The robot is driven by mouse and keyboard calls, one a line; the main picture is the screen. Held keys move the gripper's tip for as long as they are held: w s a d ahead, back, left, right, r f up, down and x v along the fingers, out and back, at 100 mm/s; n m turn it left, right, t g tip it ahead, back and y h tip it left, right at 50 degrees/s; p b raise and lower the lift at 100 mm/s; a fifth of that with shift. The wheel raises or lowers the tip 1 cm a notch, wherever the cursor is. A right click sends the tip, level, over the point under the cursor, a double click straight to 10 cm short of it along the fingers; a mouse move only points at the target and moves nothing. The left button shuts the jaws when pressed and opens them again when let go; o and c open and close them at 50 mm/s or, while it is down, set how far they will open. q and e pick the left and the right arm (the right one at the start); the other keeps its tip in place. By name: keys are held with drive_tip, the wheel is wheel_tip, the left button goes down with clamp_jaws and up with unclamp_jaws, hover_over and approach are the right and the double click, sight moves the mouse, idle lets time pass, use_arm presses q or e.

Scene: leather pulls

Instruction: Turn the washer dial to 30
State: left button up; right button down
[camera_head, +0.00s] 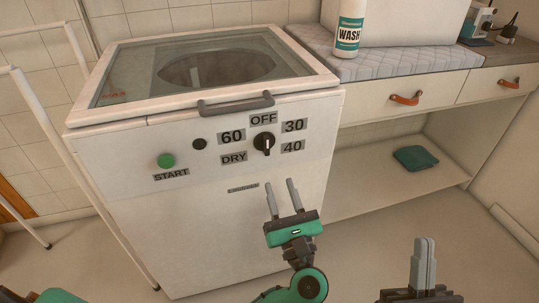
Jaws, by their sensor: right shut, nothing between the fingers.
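The washer (215,200) is a white top-loading machine on the left, with a glass lid. Its black dial (264,143) sits on the front panel among the labels OFF, 30 (294,125), 40, DRY and 60. A small light mark shows near the knob's lower side, but it is too small to tell surely which label it points at. My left gripper (281,197), green and dark, is open and empty below the dial, apart from it, its fingers pointing up. My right gripper (425,248) is shut and empty at the lower right, away from the washer.
A grey lid handle (236,104) juts out above the dial. A green START button (166,161) and a small black knob (199,144) are left of it. A counter with drawers (410,98) and a WASH bottle (348,28) stands at the right. The floor between is clear.

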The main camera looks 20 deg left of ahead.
sight(267, 148)
use_arm(q)
drive_tip(key=x, duration=1)
drive_tip(key=shift+c, duration=0.2)
clamp_jaws()
